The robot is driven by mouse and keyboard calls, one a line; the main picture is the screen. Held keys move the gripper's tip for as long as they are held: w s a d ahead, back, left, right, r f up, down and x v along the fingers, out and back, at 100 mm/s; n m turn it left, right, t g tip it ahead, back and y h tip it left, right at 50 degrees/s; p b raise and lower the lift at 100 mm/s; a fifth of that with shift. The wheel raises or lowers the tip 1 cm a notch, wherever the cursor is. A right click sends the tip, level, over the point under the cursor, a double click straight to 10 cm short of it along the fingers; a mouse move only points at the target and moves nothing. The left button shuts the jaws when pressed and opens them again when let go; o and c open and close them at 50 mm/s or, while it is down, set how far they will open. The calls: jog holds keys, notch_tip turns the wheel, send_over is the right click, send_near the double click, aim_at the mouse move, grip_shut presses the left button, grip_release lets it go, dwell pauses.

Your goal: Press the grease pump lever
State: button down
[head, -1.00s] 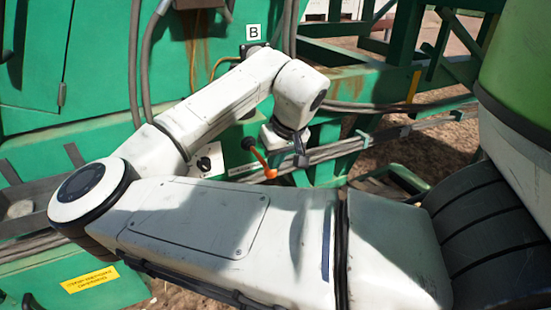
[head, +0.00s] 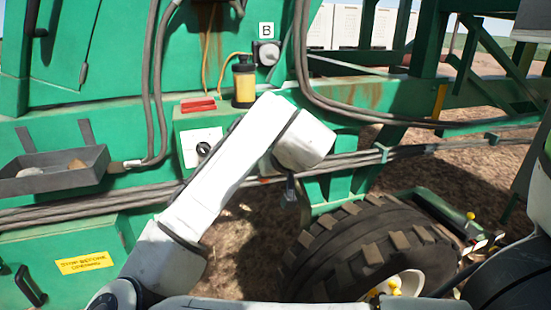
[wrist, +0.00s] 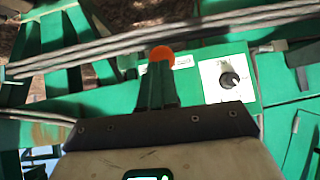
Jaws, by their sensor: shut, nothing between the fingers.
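The lever's round orange end (wrist: 162,54) shows in the wrist view just beyond the tips of my gripper (wrist: 160,66). The fingers are together and empty, and they hide the rest of the lever. I cannot tell whether they touch it. In the head view my arm covers nearly all of the lever, and my gripper (head: 290,190) points down in front of the green machine. A yellow reservoir with a black cap (head: 244,84), perhaps the grease pump's, stands on a green box above and behind my arm.
A white panel with a black knob (head: 203,148) is left of my arm, and it also shows in the wrist view (wrist: 229,79). Grey hoses (head: 362,158) run across the machine. A large tyre (head: 355,250) stands at lower right. A grey tray (head: 50,172) is at left.

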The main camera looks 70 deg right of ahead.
jog(key=shift+d+f+t+h+b, duration=0.1)
jog(key=shift+f+t+h+b, duration=0.2)
jog(key=shift+f+b, duration=0.5)
jog(key=shift+w, duration=0.1)
